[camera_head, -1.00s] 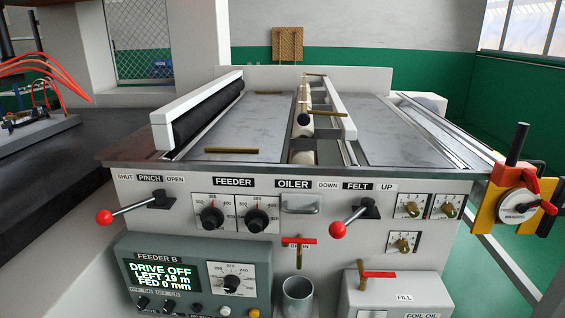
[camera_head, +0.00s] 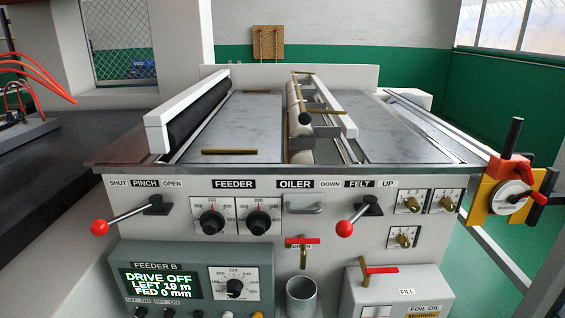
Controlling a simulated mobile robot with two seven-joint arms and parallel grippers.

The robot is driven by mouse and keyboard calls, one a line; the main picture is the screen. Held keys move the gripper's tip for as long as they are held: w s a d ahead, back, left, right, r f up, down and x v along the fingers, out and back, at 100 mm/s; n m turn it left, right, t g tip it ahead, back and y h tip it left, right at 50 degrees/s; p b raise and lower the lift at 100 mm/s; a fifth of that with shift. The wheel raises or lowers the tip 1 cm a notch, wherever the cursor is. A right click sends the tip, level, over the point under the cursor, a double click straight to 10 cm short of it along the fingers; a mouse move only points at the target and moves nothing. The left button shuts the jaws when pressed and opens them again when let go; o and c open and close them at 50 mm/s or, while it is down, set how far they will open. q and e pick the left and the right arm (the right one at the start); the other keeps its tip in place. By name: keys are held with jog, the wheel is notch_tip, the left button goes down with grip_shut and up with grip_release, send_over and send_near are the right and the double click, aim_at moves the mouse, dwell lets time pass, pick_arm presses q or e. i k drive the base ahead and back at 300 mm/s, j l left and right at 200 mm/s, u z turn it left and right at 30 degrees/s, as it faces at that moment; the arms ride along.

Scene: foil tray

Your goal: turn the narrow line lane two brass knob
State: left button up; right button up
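Three small brass knobs on white scale plates sit at the right of the machine's front panel. An upper left brass knob (camera_head: 412,204) and an upper right brass knob (camera_head: 447,203) are side by side, and a lower brass knob (camera_head: 404,241) is below the upper left one. Their markings are too small to read, so I cannot tell which is narrow line lane two. Neither of my grippers is in view.
A red-balled pinch lever (camera_head: 99,228) and felt lever (camera_head: 344,229) stick out from the panel. Two black feeder dials (camera_head: 212,223) (camera_head: 258,223) are between them. Below are a red-handled valve (camera_head: 379,270) and a metal cup (camera_head: 301,295). A yellow-and-red clamp (camera_head: 508,190) is at the right edge.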

aim_at(446, 202)
jog(key=l, duration=1.05)
jog(key=k+l, duration=0.15)
jog(key=l, duration=1.95)
jog(key=u, duration=0.05)
